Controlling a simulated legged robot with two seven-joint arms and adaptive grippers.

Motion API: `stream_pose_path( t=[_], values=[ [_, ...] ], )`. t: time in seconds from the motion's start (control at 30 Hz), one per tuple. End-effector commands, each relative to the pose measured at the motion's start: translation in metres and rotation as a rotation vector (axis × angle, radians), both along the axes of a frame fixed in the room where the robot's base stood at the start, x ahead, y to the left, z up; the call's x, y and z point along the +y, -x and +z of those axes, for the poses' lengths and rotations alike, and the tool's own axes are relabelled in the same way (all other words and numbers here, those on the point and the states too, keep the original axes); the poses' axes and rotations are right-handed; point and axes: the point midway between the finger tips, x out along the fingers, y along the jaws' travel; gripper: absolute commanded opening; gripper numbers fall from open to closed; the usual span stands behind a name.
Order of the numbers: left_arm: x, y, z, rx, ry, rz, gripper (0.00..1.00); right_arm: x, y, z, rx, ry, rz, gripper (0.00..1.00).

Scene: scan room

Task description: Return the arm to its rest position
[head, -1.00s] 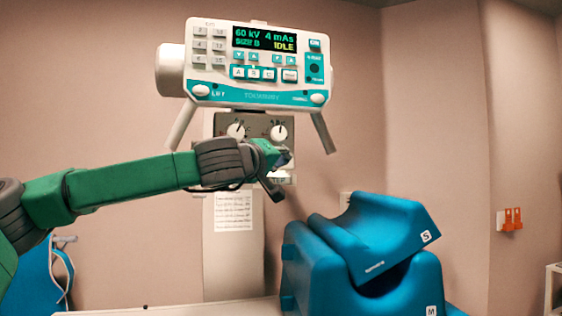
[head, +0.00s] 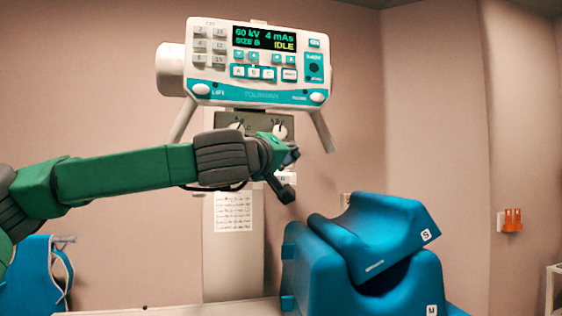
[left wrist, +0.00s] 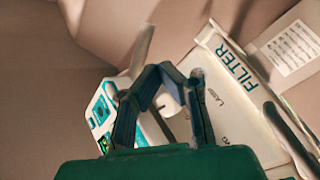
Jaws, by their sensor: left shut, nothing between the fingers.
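My left arm is green with dark joints and reaches in from the left in the head view. Its gripper (head: 287,172) is shut and empty, in front of the column below the control console (head: 258,65). The console screen reads 60 kV, 4 mAs, SIZE B, IDLE. Just behind the gripper is a grey panel with two white knobs (head: 280,131), partly hidden by the arm. In the left wrist view the gripper fingers (left wrist: 165,75) come together in front of the white machine, beside a FILTER label (left wrist: 234,67). My right gripper does not show.
Blue foam positioning blocks marked S (head: 385,230) and M (head: 310,270) are stacked at the lower right, below and right of the gripper. A blue apron (head: 32,275) hangs at the lower left. An orange wall fitting (head: 513,219) is at the far right.

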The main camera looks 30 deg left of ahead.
Motion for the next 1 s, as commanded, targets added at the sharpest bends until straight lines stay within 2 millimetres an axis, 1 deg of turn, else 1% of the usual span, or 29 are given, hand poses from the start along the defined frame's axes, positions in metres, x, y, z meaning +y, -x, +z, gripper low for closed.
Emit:
stream_pose_path(
  t=[0.43, 0.5, 0.57, 0.67, 0.7, 0.77, 0.8, 0.87, 0.9, 0.97, 1.0],
  values=[
    [-0.001, -0.001, -0.002, 0.003, -0.003, -0.001, 0.0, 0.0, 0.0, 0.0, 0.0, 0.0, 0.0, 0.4],
    [-0.008, -0.005, -0.013, 0.018, -0.016, -0.009, 0.0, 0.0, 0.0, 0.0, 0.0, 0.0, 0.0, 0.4],
    [-0.019, -0.012, -0.031, 0.045, -0.035, -0.023, 0.0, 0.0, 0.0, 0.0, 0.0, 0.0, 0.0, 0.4],
    [-0.048, -0.026, -0.082, 0.112, -0.087, -0.062, 0.0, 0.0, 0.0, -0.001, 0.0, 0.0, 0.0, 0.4],
    [-0.062, -0.03, -0.108, 0.145, -0.114, -0.083, 0.0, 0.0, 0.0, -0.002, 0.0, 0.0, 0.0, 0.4],
    [-0.082, -0.035, -0.15, 0.201, -0.152, -0.116, 0.0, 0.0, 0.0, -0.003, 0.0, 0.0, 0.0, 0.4],
    [-0.094, -0.036, -0.179, 0.238, -0.178, -0.138, 0.0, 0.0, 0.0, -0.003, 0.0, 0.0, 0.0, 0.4],
    [-0.111, -0.035, -0.222, 0.294, -0.214, -0.174, 0.0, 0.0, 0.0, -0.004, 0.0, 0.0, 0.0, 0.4],
    [-0.121, -0.031, -0.252, 0.334, -0.237, -0.198, 0.0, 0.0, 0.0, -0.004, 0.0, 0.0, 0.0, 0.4],
    [-0.134, -0.024, -0.295, 0.394, -0.271, -0.234, 0.0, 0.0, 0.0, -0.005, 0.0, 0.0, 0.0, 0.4],
    [-0.141, -0.017, -0.324, 0.435, -0.294, -0.259, 0.0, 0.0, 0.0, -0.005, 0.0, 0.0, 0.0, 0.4]
  ],
)
